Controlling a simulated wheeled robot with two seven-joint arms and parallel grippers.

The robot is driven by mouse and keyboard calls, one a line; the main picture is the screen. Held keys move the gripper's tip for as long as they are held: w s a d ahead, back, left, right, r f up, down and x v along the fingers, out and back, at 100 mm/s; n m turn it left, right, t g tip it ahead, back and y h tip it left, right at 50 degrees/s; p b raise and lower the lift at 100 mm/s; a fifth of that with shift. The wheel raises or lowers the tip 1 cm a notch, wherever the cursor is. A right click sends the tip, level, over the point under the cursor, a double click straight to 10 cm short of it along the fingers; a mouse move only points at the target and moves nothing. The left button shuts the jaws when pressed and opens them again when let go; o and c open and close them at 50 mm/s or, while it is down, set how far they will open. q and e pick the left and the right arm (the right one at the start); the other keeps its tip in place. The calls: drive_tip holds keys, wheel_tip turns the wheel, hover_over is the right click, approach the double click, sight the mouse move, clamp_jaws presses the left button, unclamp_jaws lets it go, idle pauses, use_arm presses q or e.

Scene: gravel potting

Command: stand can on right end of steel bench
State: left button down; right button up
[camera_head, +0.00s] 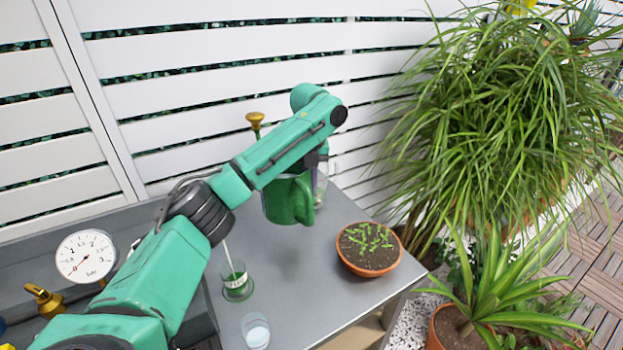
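A green watering can (285,203) hangs above the right part of the grey steel bench (305,285), with a dark patch like its shadow on the top below it. A brass rose (255,118) on a green stem shows above my arm and looks like the end of its spout. My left arm reaches in from the lower left and bends down at the can. My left gripper (318,160) is at the can's upper right side and appears shut on it; the fingertips are mostly hidden. My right gripper is not in view.
A terracotta pot of seedlings (368,262) stands at the bench's right edge. A glass with a green base (237,283) and a small glass (256,332) stand at front left. A clear glass vessel (322,187) is behind the can. A gauge (85,256) is at left; leafy plants crowd the right.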

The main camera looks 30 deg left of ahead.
use_arm(q)
wheel_tip(320, 180, down, 6)
drive_tip(key=shift+a+r+p, duration=0.15)
drive_tip(key=shift+r+p, duration=0.05)
drive_tip(key=shift+p, duration=0.15)
wheel_tip(320, 180, down, 5)
drive_tip(key=shift+w+f, duration=0.1)
drive_tip(key=shift+f, duration=0.05)
drive_tip(key=c, duration=1.2)
unclamp_jaws()
drive_tip(key=shift+f, duration=0.1)
drive_tip(key=shift+o, duration=0.7)
drive_tip(key=shift+s, duration=0.25)
